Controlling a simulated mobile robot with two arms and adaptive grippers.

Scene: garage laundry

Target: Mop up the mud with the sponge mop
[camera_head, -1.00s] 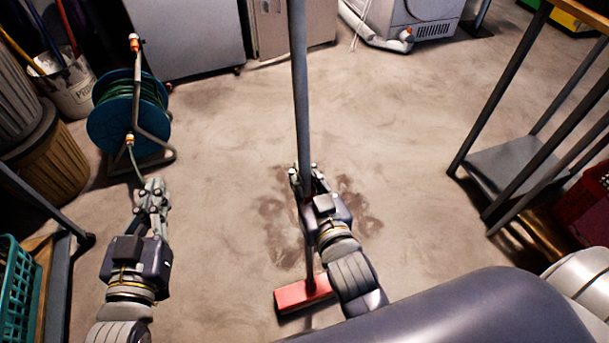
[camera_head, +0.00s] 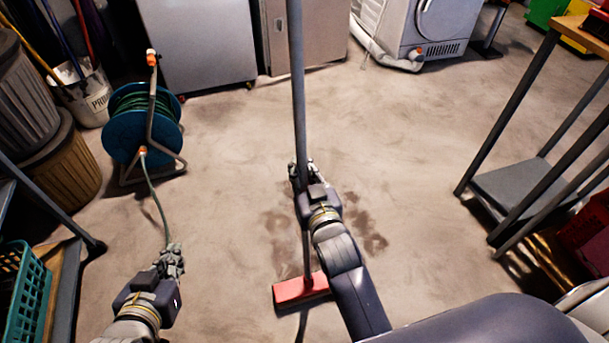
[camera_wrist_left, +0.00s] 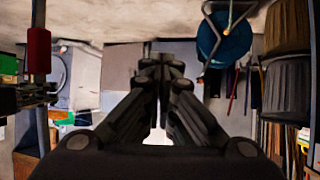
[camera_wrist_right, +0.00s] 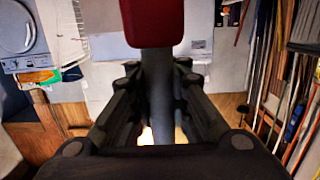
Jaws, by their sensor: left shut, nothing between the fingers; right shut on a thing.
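The sponge mop has a long grey pole (camera_head: 297,90) and a red head (camera_head: 300,290) low in the head view. My right gripper (camera_head: 304,172) is shut around the pole, which stands nearly upright; the right wrist view shows the pole (camera_wrist_right: 158,85) between the fingers and the red head (camera_wrist_right: 152,20). The brown mud (camera_head: 362,232) lies in patches on the floor on both sides of the pole and my right arm, partly hidden by them. The mop head is below the patches in the picture. My left gripper (camera_head: 170,262) is shut and empty, away to the left; its closed fingers (camera_wrist_left: 160,75) show in the left wrist view.
A blue hose reel (camera_head: 140,125) stands at the left, its hose running toward my left gripper. Bins (camera_head: 60,165) and a teal basket (camera_head: 28,295) are at far left. A metal-legged table (camera_head: 520,100) stands right. Appliances line the back. The middle floor is open.

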